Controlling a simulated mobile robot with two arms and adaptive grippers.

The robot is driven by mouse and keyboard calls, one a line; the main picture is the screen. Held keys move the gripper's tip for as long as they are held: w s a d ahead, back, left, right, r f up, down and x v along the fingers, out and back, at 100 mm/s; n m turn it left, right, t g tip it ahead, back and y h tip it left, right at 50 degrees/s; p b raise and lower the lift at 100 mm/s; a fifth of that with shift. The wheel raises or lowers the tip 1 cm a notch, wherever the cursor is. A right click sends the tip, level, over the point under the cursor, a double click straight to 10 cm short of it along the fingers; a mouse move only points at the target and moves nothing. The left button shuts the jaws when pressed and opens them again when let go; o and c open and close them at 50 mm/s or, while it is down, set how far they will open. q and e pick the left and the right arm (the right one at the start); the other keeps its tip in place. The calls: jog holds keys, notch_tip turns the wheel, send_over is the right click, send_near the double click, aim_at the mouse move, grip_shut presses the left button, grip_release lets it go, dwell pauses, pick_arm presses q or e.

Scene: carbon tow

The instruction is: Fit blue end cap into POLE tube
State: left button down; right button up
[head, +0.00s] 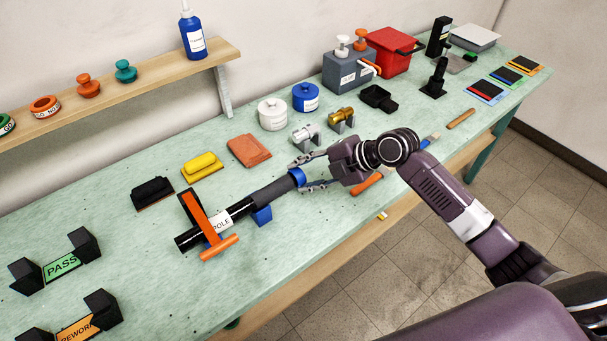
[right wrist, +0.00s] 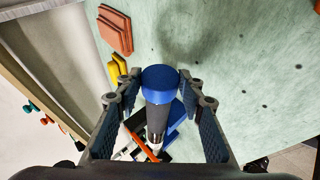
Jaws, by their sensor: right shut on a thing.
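The POLE tube (head: 240,208) is black with a grey sleeve at its right end and a white POLE label. It lies across the bench on a blue support (head: 262,215), with an orange clamp (head: 201,218) across its left part. The blue end cap (head: 298,177) is at the tube's right end, in line with it. My right gripper (head: 306,174) is shut on the cap, one finger each side. In the right wrist view the cap (right wrist: 160,78) faces the camera and covers the tube mouth, so seating depth cannot be told. My left gripper is not seen.
Behind the tube are yellow (head: 202,167) and orange (head: 249,151) blocks, white (head: 272,113) and blue (head: 305,97) pots, and metal fittings (head: 306,136). PASS (head: 62,266) and REWORK (head: 78,328) stands are at the left. Bench is clear in front of the tube.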

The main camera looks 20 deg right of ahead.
aim_at(292, 179)
jog(key=shift+s+a, duration=0.3)
jog(key=shift+a, duration=0.45)
jog(key=shift+s+a, duration=0.3)
jog(key=shift+a, duration=0.4)
dwell(3.0)
jog(key=o, duration=0.9)
jog(key=shift+a, duration=0.15)
jog(key=shift+d, duration=0.2)
jog(key=shift+d+r, duration=0.2)
jog(key=v, duration=1.1)
jog(key=shift+s, duration=0.2)
jog(key=shift+r, duration=0.1)
